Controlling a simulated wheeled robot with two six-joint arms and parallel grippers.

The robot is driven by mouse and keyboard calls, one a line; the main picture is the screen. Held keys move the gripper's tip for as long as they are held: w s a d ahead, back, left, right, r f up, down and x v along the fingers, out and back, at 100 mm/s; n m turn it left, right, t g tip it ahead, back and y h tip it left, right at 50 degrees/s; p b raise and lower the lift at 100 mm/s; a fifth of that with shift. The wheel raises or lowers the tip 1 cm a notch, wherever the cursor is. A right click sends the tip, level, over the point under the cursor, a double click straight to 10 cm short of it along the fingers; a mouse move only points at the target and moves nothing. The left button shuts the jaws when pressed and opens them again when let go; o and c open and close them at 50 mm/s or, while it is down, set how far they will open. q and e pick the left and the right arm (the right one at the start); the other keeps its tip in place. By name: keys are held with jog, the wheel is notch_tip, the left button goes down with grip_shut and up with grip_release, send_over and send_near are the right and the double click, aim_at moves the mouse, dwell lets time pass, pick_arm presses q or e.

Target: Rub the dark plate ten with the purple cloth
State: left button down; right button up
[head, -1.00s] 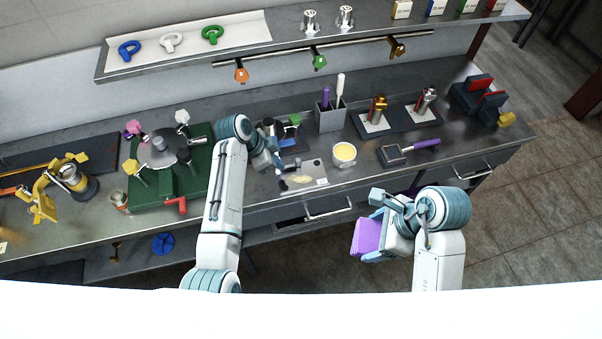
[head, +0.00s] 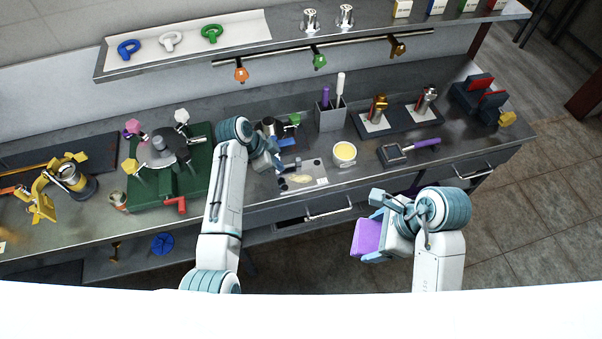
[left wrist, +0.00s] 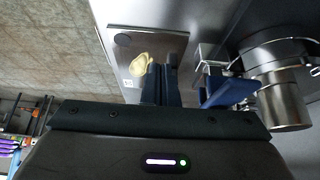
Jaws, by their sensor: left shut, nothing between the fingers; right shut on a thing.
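A flat grey plate (head: 312,168) with a pale yellow smear and a small white label lies at the bench's front edge. It also shows in the left wrist view (left wrist: 120,70), with a dark round spot in one corner. I cannot read a number on it. My left gripper (head: 291,164) is shut and empty at the plate's back left; its fingers (left wrist: 159,82) cover part of the plate in the wrist view. The purple cloth (head: 366,238) is in my right gripper (head: 384,240), held out in front of the bench, apart from the plate.
A metal cylinder with a blue lever (left wrist: 228,92) stands close beside my left fingers. A yellow-filled bowl (head: 344,154), a purple-handled tool (head: 426,143) and a grey holder (head: 331,117) stand right of it. A green fixture (head: 150,185) stands left.

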pick_arm(q)
jog(key=shift+f+b, duration=0.5)
jog(key=shift+f, duration=0.65)
pick_arm(e)
jog(key=shift+f, duration=0.5)
pick_arm(q)
jog(key=shift+r, duration=0.1)
pick_arm(e)
jog(key=shift+r, duration=0.1)
pick_arm(q)
notch_tip(320, 180, up, 2)
jog(key=p, duration=0.2)
jog(key=shift+r+p, duration=0.15)
jog(key=shift+p, duration=0.2)
pick_arm(e)
notch_tip(320, 180, up, 2)
jog(key=shift+r, duration=0.25)
pick_arm(q)
jog(key=shift+r, duration=0.2)
pick_arm(e)
jog(key=shift+f, duration=0.15)
pick_arm(q)
jog(key=shift+r, duration=1.6)
